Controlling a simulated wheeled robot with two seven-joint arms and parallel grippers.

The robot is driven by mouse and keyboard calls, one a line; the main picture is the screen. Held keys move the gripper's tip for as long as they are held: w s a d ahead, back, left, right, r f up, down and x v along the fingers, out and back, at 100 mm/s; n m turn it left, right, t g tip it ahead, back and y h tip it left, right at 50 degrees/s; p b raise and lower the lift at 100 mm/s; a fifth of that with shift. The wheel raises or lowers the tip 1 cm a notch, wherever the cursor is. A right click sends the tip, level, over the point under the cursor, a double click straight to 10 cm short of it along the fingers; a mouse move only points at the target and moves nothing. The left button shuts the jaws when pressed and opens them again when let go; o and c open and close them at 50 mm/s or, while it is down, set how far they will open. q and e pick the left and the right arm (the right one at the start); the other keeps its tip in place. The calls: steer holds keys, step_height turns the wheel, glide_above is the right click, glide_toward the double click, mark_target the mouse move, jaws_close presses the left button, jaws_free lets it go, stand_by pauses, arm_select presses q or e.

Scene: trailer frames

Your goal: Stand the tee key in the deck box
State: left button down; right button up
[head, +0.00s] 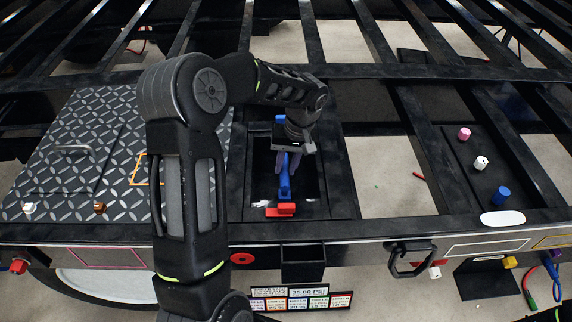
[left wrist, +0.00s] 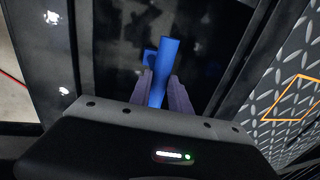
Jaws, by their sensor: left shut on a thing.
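The tee key (head: 285,183) is blue. My left gripper (head: 288,162) is shut on it, and the fingers point down over the deck box (head: 345,205), an open dark recess with a black rim. In the left wrist view the tee key (left wrist: 166,62) sits between the two purplish fingers (left wrist: 167,92), with a short side stub near its far end. Whether its lower end touches the box floor is hard to tell. My right gripper is not in view.
A red piece (head: 281,210) lies at the front of the recess. Tread plate (head: 70,150) is on the left. Pink (head: 464,133), white (head: 481,163) and blue (head: 502,196) pieces stand on the right. Open gaps lie between the black beams. A black handle (head: 410,259) is on the front rail.

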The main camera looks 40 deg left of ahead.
arm_select(q)
steer(key=shift+f, duration=0.25)
steer(key=c, duration=1.1)
jaws_free()
steer(key=shift+c, duration=0.2)
step_height(320, 180, up, 8)
steer(key=d+b, duration=0.1)
steer(key=shift+w+d, duration=0.15)
steer(key=shift+w, duration=0.25)
steer(key=shift+f, duration=0.2)
